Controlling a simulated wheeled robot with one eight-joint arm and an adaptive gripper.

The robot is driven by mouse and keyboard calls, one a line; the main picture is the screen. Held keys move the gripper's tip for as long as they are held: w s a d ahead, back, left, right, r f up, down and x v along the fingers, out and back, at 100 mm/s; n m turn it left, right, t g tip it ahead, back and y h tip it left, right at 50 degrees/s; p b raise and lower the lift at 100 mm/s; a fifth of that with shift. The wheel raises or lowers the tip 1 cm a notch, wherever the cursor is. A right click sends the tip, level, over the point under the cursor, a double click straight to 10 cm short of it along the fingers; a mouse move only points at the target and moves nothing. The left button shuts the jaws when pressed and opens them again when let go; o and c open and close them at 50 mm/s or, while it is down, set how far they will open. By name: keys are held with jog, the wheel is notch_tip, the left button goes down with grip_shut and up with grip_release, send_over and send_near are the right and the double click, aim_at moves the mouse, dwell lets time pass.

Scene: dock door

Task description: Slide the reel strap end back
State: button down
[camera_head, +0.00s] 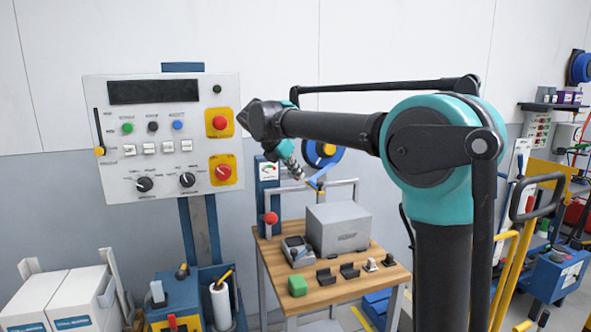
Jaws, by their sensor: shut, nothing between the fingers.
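A blue reel with a yellow hub (326,150) stands behind the wooden-topped bench, partly hidden by my arm. A small blue and yellow piece (319,187) shows just below it, by the grey frame; I cannot tell whether it is the strap end. My gripper (312,182) points down and to the right in front of the reel, close to that small piece. Its fingers are small in the view and look shut and empty. I cannot tell whether they touch the piece.
A grey box (338,228), a green block (297,285) and small holders stand on the bench (342,288). A control panel (163,135) with red buttons stands left. Another blue reel (580,67) hangs far right. Yellow-handled carts (540,235) crowd the right side.

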aim_at(319, 189)
jog(key=w+d+f, duration=0.2)
jog(key=w, duration=0.1)
jog(key=w+d+f, duration=0.2)
jog(key=d+f, duration=0.1)
jog(key=shift+w, duration=0.4)
jog(key=w+d, duration=0.4)
jog(key=d, duration=0.5)
jog(key=w+d, duration=0.3)
jog(key=d, duration=0.6)
jog(key=shift+w+d, duration=0.4)
